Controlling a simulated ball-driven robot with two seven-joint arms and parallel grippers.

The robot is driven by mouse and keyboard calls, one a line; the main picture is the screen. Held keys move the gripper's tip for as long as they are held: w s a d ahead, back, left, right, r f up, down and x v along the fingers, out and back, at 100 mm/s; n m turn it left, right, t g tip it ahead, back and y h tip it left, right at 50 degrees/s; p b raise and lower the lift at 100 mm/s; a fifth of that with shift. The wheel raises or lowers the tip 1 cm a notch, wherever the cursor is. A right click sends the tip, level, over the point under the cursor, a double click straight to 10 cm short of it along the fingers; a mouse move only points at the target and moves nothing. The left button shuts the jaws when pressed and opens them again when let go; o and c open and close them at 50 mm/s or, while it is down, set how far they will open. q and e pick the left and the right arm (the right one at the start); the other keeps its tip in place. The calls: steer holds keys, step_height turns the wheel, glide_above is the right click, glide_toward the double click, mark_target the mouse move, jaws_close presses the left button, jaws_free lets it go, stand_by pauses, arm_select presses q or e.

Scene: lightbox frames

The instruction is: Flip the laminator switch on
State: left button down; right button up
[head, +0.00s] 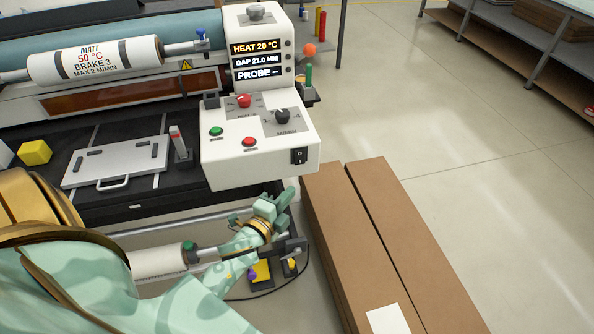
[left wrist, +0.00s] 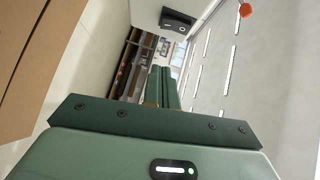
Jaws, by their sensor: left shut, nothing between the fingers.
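The laminator (head: 222,172) has a white control box. A black switch (head: 299,156) sits on the lower right of its front face; its on or off position is too small to tell. My left gripper (head: 285,196) is below the control box, a little below and left of the switch and apart from it. In the left wrist view its two green fingers (left wrist: 161,88) are together, with nothing between them. My right gripper is in neither view.
The control panel also has a red knob (head: 244,101), a black dial (head: 282,116), a green button (head: 216,132) and a red button (head: 249,142). Long cardboard boxes (head: 400,240) lie right of the machine. Open floor (head: 470,150) extends beyond them.

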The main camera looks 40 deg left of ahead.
arm_select(q)
glide_toward(303, 163)
steer(key=w+d, duration=0.3)
steer(key=shift+w+a+f+b, duration=0.15)
steer(key=shift+w+a+b, duration=0.45)
steer(key=shift+w+a, duration=0.95)
steer(key=shift+w+a+f+b, duration=0.15)
steer(key=shift+f+b, duration=0.25)
steer(key=shift+b, duration=0.65)
steer(key=shift+r, duration=0.35)
